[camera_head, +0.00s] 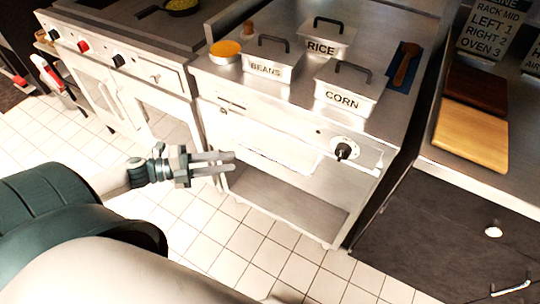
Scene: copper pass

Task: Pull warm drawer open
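The steel warming unit (301,176) stands in the middle, with a bright flat front panel (262,143) under its top edge. This panel seems to be the drawer front and looks flush with the unit; glare hides its edges and any handle. A black dial (343,150) sits at the panel's right. My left gripper (234,162) comes in from the left, in front of the unit's left side and below the panel. Its two fingers point right with a gap between them, empty. I cannot tell its distance from the unit. My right gripper is out of view.
Lidded pans marked BEANS (265,70), RICE (322,47) and CORN (343,97) stand on the unit's top. An open lower shelf (285,192) lies below. A range (120,80) stands left, a dark cabinet (440,235) right. The tiled floor (240,240) in front is clear.

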